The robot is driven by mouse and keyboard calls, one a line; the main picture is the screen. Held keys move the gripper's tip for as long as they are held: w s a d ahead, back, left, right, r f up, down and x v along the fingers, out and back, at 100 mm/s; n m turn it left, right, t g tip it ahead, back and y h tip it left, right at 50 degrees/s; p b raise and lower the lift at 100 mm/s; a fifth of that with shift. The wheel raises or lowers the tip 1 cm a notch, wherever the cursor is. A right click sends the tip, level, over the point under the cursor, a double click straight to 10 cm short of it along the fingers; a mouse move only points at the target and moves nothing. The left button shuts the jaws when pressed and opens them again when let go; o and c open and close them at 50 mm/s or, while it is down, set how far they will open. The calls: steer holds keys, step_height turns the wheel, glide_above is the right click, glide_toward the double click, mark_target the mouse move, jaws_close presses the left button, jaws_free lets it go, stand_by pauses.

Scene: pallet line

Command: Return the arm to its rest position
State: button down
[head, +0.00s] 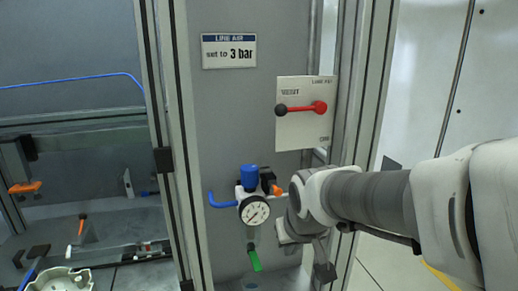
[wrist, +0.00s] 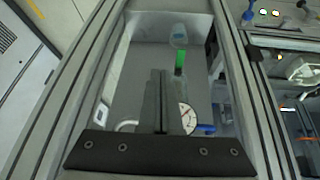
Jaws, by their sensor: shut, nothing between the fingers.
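My arm reaches in from the right in the head view, its white wrist in front of the frame post just right of the air regulator (head: 253,195). My gripper (wrist: 159,73) is shut and empty in the wrist view, its two fingers together. The fingers overlap part of the regulator in that view, where the gauge (wrist: 187,118) and the green handle (wrist: 180,62) show beside them. I cannot tell the distance between fingers and regulator. In the head view the fingertips are not clear.
A panel (head: 304,125) with a red-ended lever (head: 302,108) is above my wrist. A "set to 3 bar" sign (head: 229,51) hangs on the grey wall. Grey frame posts (head: 176,140) flank the regulator. A workbench with tools (head: 82,225) lies left; open floor shows right.

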steer(key=s+d+r+m, duration=0.1)
steer(key=s+d, duration=0.2)
steer(key=s, duration=0.4)
steer(key=s+d+r+m, duration=0.1)
steer(key=s+d, duration=0.3)
steer(key=s, duration=0.4)
steer(key=shift+d+r+h, duration=0.2)
steer(key=shift+r+h, duration=0.1)
steer(key=shift+r, duration=0.5)
